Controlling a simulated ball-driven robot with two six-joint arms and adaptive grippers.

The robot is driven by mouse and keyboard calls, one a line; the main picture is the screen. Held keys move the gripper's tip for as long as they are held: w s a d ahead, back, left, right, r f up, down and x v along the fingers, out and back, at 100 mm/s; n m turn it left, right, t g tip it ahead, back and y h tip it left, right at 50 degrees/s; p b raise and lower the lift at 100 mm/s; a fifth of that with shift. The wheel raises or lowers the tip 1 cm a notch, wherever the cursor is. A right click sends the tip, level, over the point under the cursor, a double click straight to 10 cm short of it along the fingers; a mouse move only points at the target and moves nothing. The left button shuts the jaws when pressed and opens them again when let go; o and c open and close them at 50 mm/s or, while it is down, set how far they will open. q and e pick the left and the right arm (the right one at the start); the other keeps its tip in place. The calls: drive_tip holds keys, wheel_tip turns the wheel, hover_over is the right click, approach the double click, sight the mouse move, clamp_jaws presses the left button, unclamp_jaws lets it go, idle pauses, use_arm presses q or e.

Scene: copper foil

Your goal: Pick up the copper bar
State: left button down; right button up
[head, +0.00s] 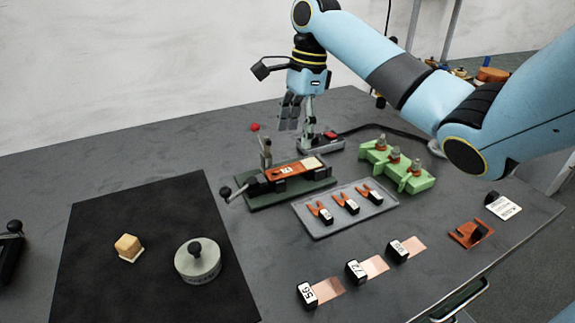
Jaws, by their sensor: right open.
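My right gripper (298,124) hangs fingers-down over the back of the grey table, open with nothing between its fingers. A copper-coloured bar (287,173) with a pale end lies on a dark green fixture (263,194), in front of and below the gripper and apart from it. A clamp-like upright stands at the bar's left end. Flat copper strips (327,289) lie at the front, each with a black numbered block on its left end; which piece is the named copper bar is not certain. My left gripper is not in view.
A grey tray (312,224) holds orange forked pieces with black blocks. A light green stand (417,184) is at right. A black mat (88,225) carries a small tan block (128,247) and a grey knobbed weight (198,262). The back left of the table is clear.

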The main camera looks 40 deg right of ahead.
sight(294, 168)
drive_tip(key=shift+a+f, duration=0.1)
drive_tip(key=shift+f, duration=1)
wheel_tip(294, 168, down, 5)
drive_tip(key=shift+f, duration=0.15)
drive_tip(key=shift+a+f, duration=0.1)
drive_tip(key=shift+f, duration=0.05)
drive_tip(key=c, duration=1.3)
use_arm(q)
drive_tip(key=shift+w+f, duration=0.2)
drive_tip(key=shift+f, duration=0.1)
use_arm(e)
clamp_jaws()
